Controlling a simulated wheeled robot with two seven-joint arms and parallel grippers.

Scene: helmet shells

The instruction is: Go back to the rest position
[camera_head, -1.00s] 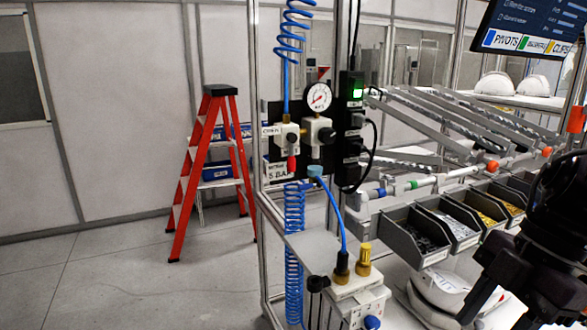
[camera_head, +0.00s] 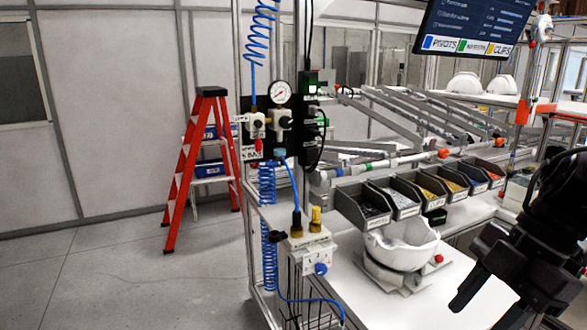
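My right arm comes in from the right edge, with its black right gripper (camera_head: 483,308) over the front right of the white worktable (camera_head: 362,300). Its two fingers point down and left and look spread, with nothing visible between them. My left gripper is out of view. A white helmet shell (camera_head: 402,243) rests on a low holder on the worktable, in front of the bins. It is to the left of my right gripper and apart from it.
Several grey bins (camera_head: 360,207) of small parts line the back of the worktable. A pneumatic panel with a gauge (camera_head: 281,93) and blue coiled hoses stands left of the table. A red stepladder (camera_head: 187,172) stands on open floor. A monitor (camera_head: 474,26) hangs at upper right.

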